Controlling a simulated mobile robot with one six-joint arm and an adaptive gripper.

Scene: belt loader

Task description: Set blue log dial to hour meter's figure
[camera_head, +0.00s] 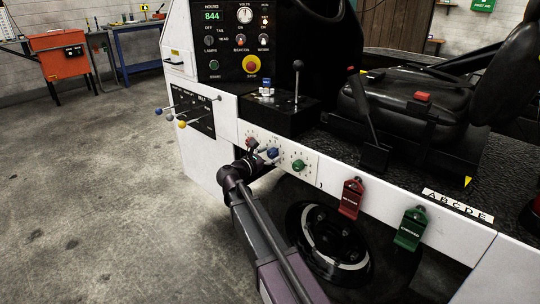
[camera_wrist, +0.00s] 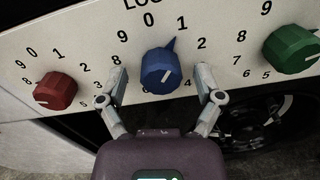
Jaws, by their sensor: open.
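The hour meter (camera_head: 211,16) on the black panel shows 844 in green digits. The blue dial (camera_wrist: 160,70) is on the white front panel, between a red dial (camera_wrist: 55,91) and a green dial (camera_wrist: 291,50). Its blue tip points up and right, roughly toward 1; a short white line crosses its face. The blue dial also shows in the head view (camera_head: 272,154). My gripper (camera_wrist: 161,78) is open, with one finger on each side of the blue dial and visible gaps between. Its fingers hide some figures around the dial.
The red and green dials sit close on either side. Small levers (camera_head: 182,123) project at the left. A red pedal-like handle (camera_head: 350,198) and a green one (camera_head: 411,228) hang at the right. A wheel (camera_head: 335,240) is below. The floor at left is clear.

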